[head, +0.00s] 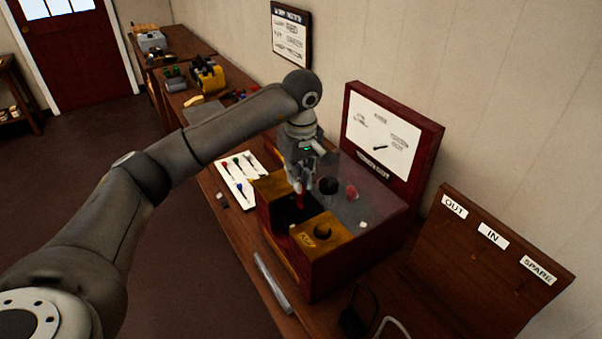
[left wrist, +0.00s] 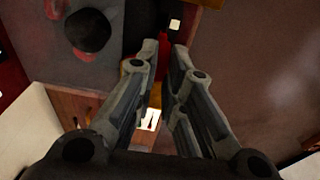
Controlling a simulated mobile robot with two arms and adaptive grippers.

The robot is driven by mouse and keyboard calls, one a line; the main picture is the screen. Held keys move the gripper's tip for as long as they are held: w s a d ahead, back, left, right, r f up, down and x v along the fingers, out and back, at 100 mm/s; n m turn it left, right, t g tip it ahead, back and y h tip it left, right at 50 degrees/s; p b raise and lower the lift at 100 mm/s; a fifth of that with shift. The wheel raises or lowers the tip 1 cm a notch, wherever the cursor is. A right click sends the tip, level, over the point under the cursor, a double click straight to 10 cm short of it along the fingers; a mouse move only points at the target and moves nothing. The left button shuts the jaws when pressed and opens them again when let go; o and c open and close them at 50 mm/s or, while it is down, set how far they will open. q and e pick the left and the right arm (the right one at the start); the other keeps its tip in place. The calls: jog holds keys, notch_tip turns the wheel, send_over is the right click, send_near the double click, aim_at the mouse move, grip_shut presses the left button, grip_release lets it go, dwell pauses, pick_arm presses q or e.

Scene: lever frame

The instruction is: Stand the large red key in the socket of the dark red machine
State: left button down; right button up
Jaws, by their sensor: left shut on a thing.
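The dark red machine (head: 350,262) stands on the bench, with a grey top panel (head: 376,205) carrying a black knob and a red knob. On its near side is a brass block (head: 330,240) with a dark round hole, and a dark recess (head: 291,212) lies behind it. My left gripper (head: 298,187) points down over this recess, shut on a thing. A small red part, seemingly the large red key (head: 299,201), shows under its fingertips; most of it is hidden. In the left wrist view the gripper's fingers (left wrist: 164,50) nearly meet.
A white card (head: 236,178) with several small keys lies left of the machine. A board (head: 490,262) labelled OUT, IN and SPARE stands at the right. A grey bar (head: 271,283) lies along the bench's front edge. An upright sign panel (head: 384,138) backs the machine.

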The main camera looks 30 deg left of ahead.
pick_arm(q)
jog(key=shift+w+f+b, duration=0.1)
jog(key=shift+f+b, duration=0.2)
jog(key=shift+f, duration=0.5)
jog(key=f, duration=0.1)
jog(key=f+b, duration=0.1)
jog(key=f, duration=0.1)
jog(key=shift+w, duration=0.25)
jog(key=shift+s+f+b, duration=0.1)
jog(key=shift+f+b, duration=0.15)
jog(key=shift+b, duration=0.1)
jog(key=shift+f, duration=0.35)
jog(key=shift+r, duration=0.2)
pick_arm(e)
jog(key=f, duration=0.2)
jog(key=shift+a+f, duration=0.2)
jog(key=shift+f, duration=0.2)
